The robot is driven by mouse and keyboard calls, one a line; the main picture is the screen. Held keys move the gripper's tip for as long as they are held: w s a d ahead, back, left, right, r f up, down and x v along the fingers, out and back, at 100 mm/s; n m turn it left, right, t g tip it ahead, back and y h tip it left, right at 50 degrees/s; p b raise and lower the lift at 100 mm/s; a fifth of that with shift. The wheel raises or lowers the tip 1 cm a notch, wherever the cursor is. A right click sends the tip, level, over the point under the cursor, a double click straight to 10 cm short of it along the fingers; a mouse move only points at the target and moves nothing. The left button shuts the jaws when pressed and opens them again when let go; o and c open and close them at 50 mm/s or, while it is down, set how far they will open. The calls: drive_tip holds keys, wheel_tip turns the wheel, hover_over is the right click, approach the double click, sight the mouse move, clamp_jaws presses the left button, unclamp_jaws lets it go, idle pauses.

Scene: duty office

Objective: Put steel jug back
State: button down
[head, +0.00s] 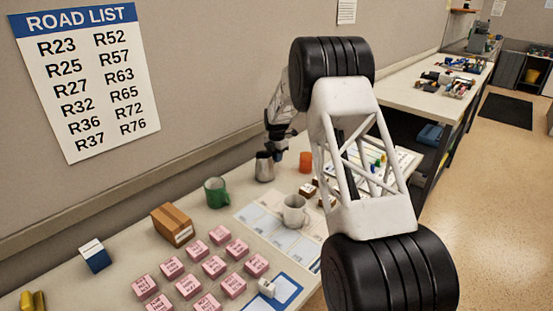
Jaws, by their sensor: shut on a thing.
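The steel jug (264,168) is upright near the back of the table, close to the wall. My gripper (278,154) comes down from above right and is shut on the jug at its upper right side. The fingertips are small and partly hidden, so the exact hold is hard to see. I cannot tell whether the jug's base touches the table (118,269).
A green mug (215,192) stands left of the jug, and an orange cup (306,161) to its right. A pale mug (296,211) is on a printed sheet (262,217) in front. A brown box (172,225) and several pink blocks (214,266) fill the nearer left.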

drive_tip(key=shift+f, duration=0.35)
drive_tip(key=c, duration=1.1)
unclamp_jaws()
drive_tip(key=shift+f, duration=0.15)
drive_tip(key=shift+r, duration=0.2)
wheel_tip(320, 180, up, 12)
drive_tip(key=shift+f, duration=0.1)
